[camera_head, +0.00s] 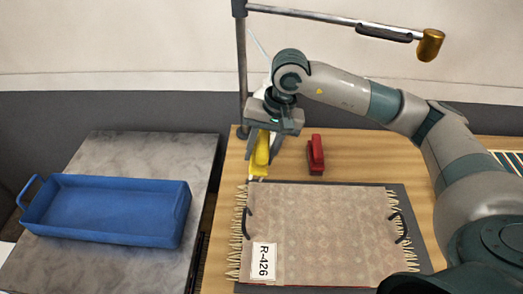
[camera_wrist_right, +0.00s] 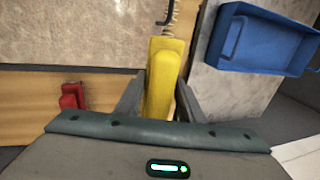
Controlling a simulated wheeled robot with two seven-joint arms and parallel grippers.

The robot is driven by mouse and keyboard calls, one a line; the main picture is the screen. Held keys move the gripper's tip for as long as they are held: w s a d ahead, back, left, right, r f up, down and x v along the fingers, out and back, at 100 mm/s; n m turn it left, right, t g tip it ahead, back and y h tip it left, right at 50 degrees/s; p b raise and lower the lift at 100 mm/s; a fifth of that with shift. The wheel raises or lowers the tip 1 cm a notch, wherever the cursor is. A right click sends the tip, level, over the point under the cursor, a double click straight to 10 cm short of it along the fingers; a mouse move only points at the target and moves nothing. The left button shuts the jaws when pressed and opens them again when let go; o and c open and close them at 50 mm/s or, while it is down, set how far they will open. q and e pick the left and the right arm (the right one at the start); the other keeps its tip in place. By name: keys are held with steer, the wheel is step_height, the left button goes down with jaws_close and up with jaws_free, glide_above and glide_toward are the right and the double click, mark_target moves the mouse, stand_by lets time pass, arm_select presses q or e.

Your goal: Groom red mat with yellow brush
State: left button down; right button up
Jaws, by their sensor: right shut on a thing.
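The yellow brush (camera_head: 262,152) is held upright between the fingers of my right gripper (camera_head: 264,138), at the back left corner of the mat. In the right wrist view the yellow brush (camera_wrist_right: 163,75) sits between both fingers of the right gripper (camera_wrist_right: 158,98). I cannot tell whether its underside touches the mat. The mat (camera_head: 325,225) looks dull pinkish beige rather than red, with a faint diamond pattern and pale fringes at left and right. It lies flat on a dark board. My left gripper is not in view.
A red brush (camera_head: 315,155) stands on the wooden table (camera_head: 350,150) behind the mat. Dark curved handles (camera_head: 247,223) (camera_head: 400,228) show at the mat's sides. A blue tray (camera_head: 110,208) sits on the grey table at left. A pole carries an arm with a brass head (camera_head: 430,45) overhead.

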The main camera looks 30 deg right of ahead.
steer(key=shift+b+x, duration=0.3)
steer(key=shift+x, duration=0.6)
steer(key=shift+s+d+f+b, duration=0.1)
steer(key=shift+f+b, duration=0.05)
steer(key=shift+f, duration=0.65)
steer(key=shift+d+f+b, duration=0.15)
steer(key=shift+f, duration=0.65)
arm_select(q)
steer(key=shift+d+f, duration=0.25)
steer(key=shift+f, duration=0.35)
